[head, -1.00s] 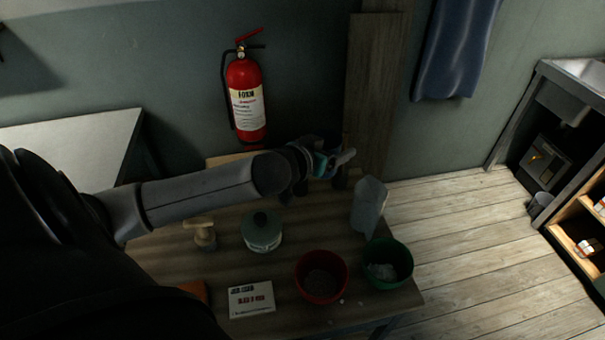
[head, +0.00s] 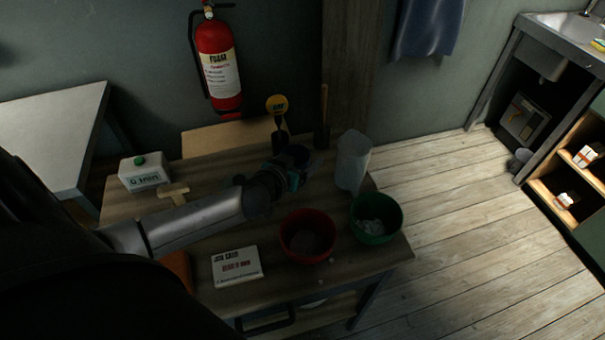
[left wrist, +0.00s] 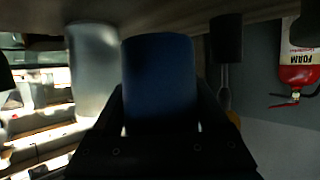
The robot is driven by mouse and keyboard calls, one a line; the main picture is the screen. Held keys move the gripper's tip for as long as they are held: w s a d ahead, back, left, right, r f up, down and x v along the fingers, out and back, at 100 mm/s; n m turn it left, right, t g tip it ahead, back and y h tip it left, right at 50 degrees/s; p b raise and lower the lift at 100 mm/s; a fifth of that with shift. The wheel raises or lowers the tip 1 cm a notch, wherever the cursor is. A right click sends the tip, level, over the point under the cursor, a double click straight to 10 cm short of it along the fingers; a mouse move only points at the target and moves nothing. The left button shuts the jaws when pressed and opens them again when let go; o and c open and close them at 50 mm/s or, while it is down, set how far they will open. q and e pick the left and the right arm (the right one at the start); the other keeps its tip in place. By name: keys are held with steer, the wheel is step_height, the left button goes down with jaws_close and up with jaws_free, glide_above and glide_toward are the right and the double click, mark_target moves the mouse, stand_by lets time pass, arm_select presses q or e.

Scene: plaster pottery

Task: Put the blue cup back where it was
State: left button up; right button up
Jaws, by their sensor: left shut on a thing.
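The blue cup (left wrist: 160,80) fills the middle of the left wrist view, between the two dark fingers of my left gripper (left wrist: 160,118). In the head view the cup (head: 297,154) is a dark shape at the tip of my left gripper (head: 293,176), which is shut on it. It is over the back part of the wooden table (head: 215,295), left of the translucent jug (head: 353,160) and behind the red bowl (head: 307,236). The wrist view is turned over, with the tabletop along its top. I cannot tell whether the cup touches the table. My right gripper is out of view.
A green bowl (head: 376,218) with whitish contents stands at the right edge. A tool with a round yellow top (head: 277,104) and a wooden stick (head: 323,115) stand at the back. A white timer (head: 145,174), a wooden tool (head: 174,192) and a card (head: 236,266) lie left and front.

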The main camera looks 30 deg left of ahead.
arm_select(q)
steer(key=shift+f+b, duration=0.9)
steer(key=shift+f, duration=1.25)
steer(key=shift+f, duration=0.1)
steer(key=shift+f, duration=0.2)
steer(key=o, duration=1.3)
steer(key=shift+r, duration=0.1)
steer(key=shift+r, duration=0.15)
steer(key=shift+r, duration=0.15)
steer(key=shift+s, duration=0.45)
steer(key=p+v, duration=0.1)
steer(key=v, duration=1)
steer(key=shift+r+p, duration=0.15)
steer(key=shift+p, duration=0.15)
